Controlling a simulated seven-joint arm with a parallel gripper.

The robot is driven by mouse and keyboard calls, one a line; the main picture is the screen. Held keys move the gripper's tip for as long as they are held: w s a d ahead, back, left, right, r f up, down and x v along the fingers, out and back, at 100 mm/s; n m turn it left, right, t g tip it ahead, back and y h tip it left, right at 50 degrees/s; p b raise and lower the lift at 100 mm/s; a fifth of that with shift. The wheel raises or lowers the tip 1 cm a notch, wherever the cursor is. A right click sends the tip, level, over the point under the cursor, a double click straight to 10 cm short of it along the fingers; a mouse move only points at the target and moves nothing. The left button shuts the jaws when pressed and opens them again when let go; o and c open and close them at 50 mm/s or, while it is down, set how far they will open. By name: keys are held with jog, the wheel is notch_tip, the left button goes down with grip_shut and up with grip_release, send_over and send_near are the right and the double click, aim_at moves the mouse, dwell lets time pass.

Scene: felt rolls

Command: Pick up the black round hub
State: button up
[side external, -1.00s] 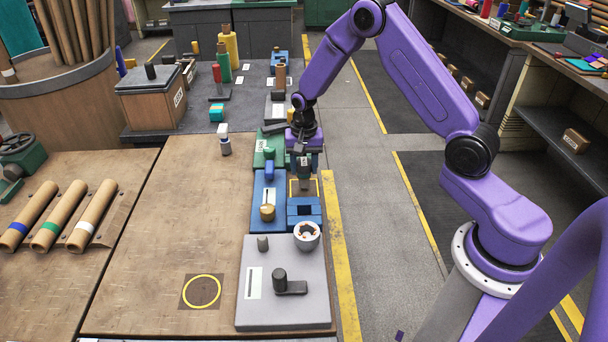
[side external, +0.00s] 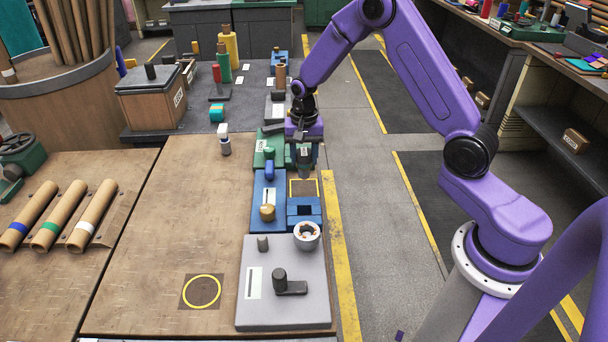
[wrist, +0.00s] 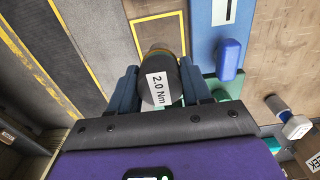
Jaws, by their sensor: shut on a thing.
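My gripper (side external: 304,154) points down at the far end of the row of stations, above a yellow-outlined square (side external: 304,188). In the wrist view its two blue-grey fingers (wrist: 160,78) are shut on a dark round piece, apparently the black round hub (wrist: 173,70). It has a white label reading "2.0 Nm" and a brownish far end. In the side view the hub (side external: 305,171) shows small and dark below the fingers, and it appears raised off the surface. The fingers partly hide its sides.
A blue plate (side external: 258,218) with a brass knob, a blue block (side external: 304,212) and a grey plate (side external: 250,318) with a white ring (side external: 307,235) stand nearer. A green station (side external: 262,143) is just left of the gripper. The wooden bench (side external: 170,240) on the left is mostly bare.

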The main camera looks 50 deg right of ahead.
jog(key=shift+r, duration=1.4)
